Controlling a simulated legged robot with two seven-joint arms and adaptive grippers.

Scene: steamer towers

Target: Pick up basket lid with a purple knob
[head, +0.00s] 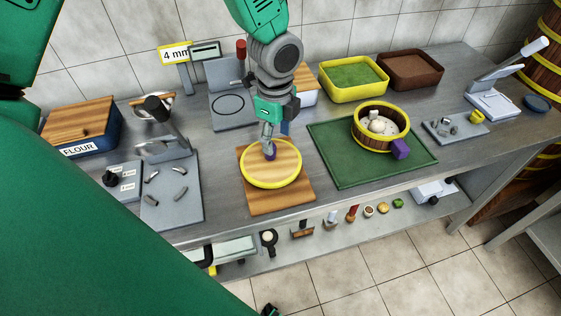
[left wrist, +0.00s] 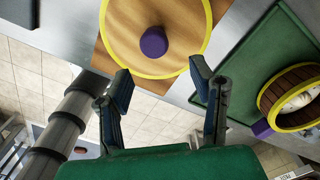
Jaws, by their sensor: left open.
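The basket lid (head: 285,172) is a round wooden disc with a yellow rim and a purple knob (head: 270,154) at its middle. It lies flat on a wooden board (head: 283,203). My left gripper (head: 268,143) is over the lid, just at the knob in the head view, and partly hides it. In the left wrist view the lid (left wrist: 180,55) and the purple knob (left wrist: 153,41) show beyond the open fingers (left wrist: 161,82). The fingers are spread and hold nothing; the knob appears ahead of the fingertips. My right gripper is not in view.
Right of the lid, a yellow-rimmed basket (head: 372,140) with pale pieces and a purple handle stands on a green mat (head: 335,175). A press (head: 160,150) and a flour box (head: 90,135) stand left. Yellow (head: 335,96) and brown (head: 428,82) trays stand behind.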

